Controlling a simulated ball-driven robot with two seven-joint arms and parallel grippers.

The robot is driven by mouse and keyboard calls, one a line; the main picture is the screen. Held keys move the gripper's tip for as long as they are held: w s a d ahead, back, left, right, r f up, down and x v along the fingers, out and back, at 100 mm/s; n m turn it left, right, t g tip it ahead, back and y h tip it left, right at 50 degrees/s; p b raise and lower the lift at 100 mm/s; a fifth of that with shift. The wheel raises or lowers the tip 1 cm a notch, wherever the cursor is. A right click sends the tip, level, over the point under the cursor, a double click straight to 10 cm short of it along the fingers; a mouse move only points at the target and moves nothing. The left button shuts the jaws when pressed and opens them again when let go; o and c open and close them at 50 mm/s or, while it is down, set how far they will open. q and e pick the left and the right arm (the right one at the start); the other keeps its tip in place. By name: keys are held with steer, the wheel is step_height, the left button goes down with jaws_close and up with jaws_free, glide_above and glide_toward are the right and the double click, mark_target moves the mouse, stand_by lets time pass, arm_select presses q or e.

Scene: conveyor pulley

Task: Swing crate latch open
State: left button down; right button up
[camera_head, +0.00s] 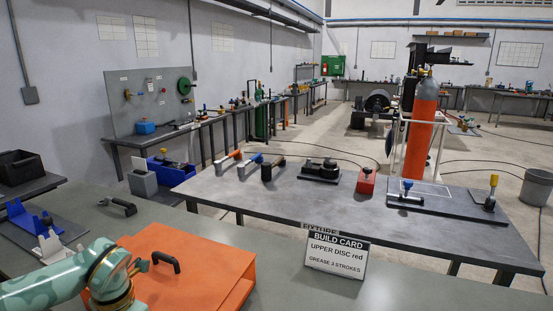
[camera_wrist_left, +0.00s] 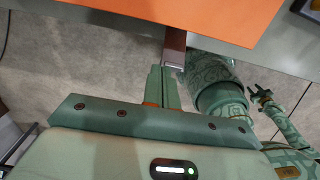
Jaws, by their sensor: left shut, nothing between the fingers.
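The orange crate (camera_head: 185,266) stands on the near bench, with a black handle on its lid. Its orange panel also fills the top of the left wrist view (camera_wrist_left: 190,15). A narrow brown strip with a grey end, seemingly the latch (camera_wrist_left: 175,48), hangs from the panel's edge there. My left gripper (camera_wrist_left: 163,85) is shut and empty, its fingertips close to the strip's grey end; I cannot tell whether they touch. In the head view my left arm covers the crate's left side and the latch is hidden. What appears to be my right gripper (camera_wrist_left: 261,96) is small at the right.
A build card (camera_head: 337,255) stands right of the crate on the near bench. A loose black handle-shaped part (camera_head: 118,206) and a blue-and-white fixture (camera_head: 40,231) lie behind and left. The bench between crate and card is clear. A grey fixture table (camera_head: 290,215) stands beyond.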

arm_select(q)
steer(key=shift+f+b, duration=0.3)
steer(key=shift+f, duration=0.5)
steer(key=shift+r, duration=0.1)
step_height(320, 180, up, 8)
steer(key=p, duration=0.7)
